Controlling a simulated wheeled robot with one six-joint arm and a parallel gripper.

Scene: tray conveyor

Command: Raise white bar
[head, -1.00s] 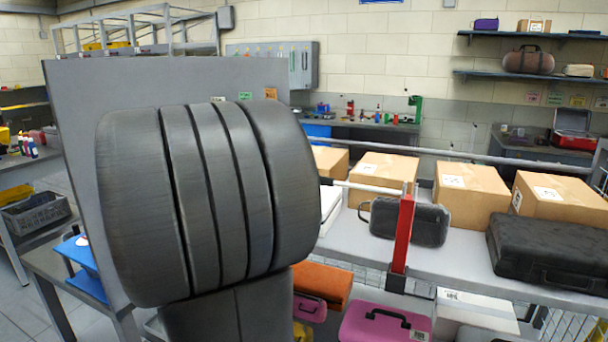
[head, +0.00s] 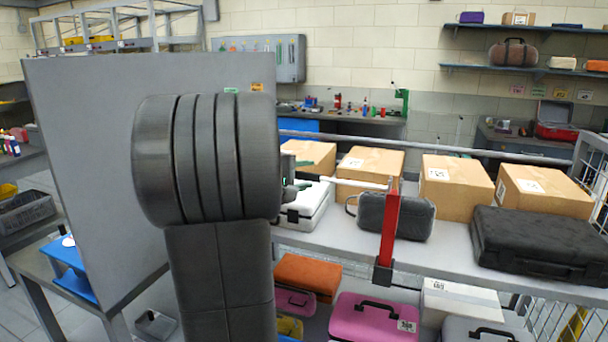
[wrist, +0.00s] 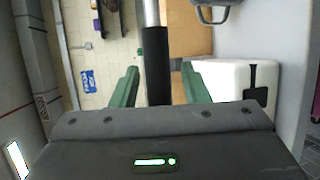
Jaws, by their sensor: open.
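The white bar (head: 357,183) lies about level, running left from a red post (head: 389,232) at the front edge of the conveyor table. In the wrist view the bar has a pale shaft (wrist: 151,12) and a black grip (wrist: 157,62) at its near end. My gripper (wrist: 160,69) is open, with one green finger on each side of the black grip and visible gaps to it. In the head view my arm hides most of the gripper; a bit of it shows at the bar's left end.
Cardboard boxes (head: 457,187), a white case (head: 305,205), a dark grey case (head: 408,217) and a black case (head: 540,243) stand on the conveyor table. A pink case (head: 372,318) and an orange one (head: 308,275) lie below. A grey panel (head: 85,150) stands left of my arm.

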